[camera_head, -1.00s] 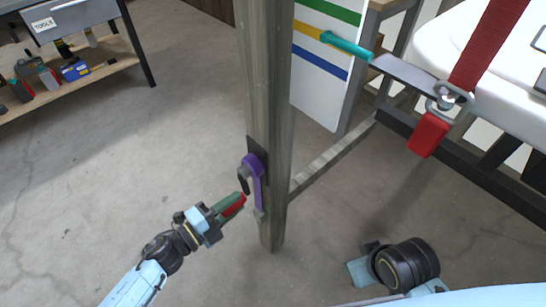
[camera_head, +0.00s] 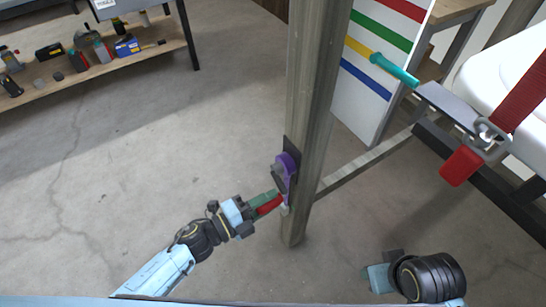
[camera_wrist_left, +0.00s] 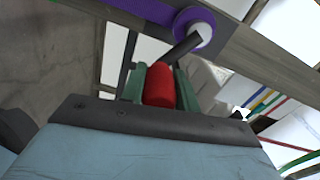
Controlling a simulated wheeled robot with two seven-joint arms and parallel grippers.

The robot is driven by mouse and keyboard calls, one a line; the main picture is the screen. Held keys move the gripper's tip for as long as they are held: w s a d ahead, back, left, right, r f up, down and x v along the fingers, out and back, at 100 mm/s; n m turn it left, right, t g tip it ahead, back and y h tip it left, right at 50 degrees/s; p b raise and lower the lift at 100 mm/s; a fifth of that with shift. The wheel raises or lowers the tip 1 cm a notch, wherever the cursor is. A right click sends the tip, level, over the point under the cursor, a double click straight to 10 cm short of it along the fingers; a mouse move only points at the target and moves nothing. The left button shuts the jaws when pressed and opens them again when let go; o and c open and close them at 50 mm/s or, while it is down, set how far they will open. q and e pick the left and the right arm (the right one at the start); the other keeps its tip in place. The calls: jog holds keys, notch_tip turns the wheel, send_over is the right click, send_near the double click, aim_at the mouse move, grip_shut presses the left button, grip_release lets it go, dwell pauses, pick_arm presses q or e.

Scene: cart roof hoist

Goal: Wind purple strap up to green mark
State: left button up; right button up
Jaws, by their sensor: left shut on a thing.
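The purple strap winch (camera_head: 285,170) is mounted on a wooden post. My left gripper (camera_head: 265,204) is shut on the red crank handle, just left of the post. In the left wrist view the red handle (camera_wrist_left: 159,86) sits between its green fingers, and a dark crank arm (camera_wrist_left: 181,47) reaches to the purple spool (camera_wrist_left: 195,25). A striped board (camera_head: 372,65) behind the post carries a green mark (camera_head: 380,32). A teal pointer (camera_head: 396,70) has its left end by the yellow stripe, below the green one. My right gripper (camera_head: 378,277) is low at right; its fingers are unclear.
A red strap (camera_head: 526,92) with a metal buckle and red block (camera_head: 461,166) hangs at right by a white body on a dark frame. A low wooden beam (camera_head: 368,163) runs from the post. A tool shelf (camera_head: 105,65) stands back left. The floor at left is clear.

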pick_arm(q)
jog(key=r+p, duration=0.2)
jog(key=r, duration=0.2)
jog(key=shift+d+r+p, duration=0.15)
jog(key=shift+d+p, duration=0.2)
jog(key=shift+p, duration=0.05)
jog(key=shift+s+f, duration=0.1)
jog(key=shift+f, duration=0.1)
